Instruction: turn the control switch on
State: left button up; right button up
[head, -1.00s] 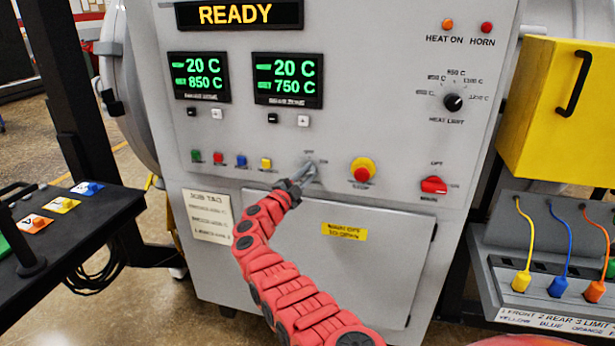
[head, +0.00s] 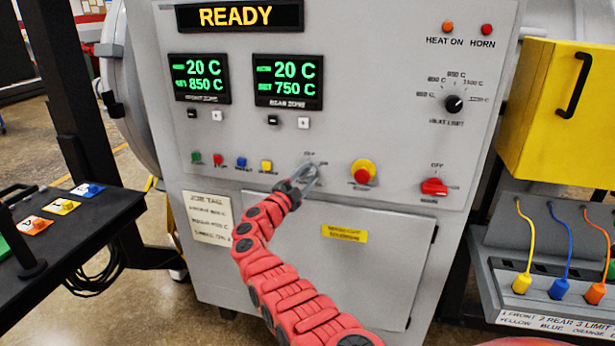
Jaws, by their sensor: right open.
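The control switch is mostly hidden behind my right gripper (head: 314,172) on the lower middle of the grey panel (head: 390,125). Only the small print around its spot shows above the fingertips. My right gripper is open, with its grey fingers at the panel face around the switch's spot. I cannot tell whether the fingers touch the switch or which way it points. My left gripper is not in view.
A yellow-and-red stop button (head: 362,171) sits just right of the gripper, with a red rotary switch (head: 434,187) beyond. Small coloured buttons (head: 241,162) lie to the left. A yellow box (head: 560,110) stands at right, a black table (head: 80,225) at left.

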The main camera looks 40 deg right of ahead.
jog(key=shift+s+a+f, duration=0.1)
jog(key=shift+a+f, duration=0.05)
jog(key=shift+a, duration=0.15)
jog(key=b+v, duration=0.2)
jog(key=v, duration=1.4)
jog(key=shift+a, duration=0.3)
jog(key=shift+s, duration=0.1)
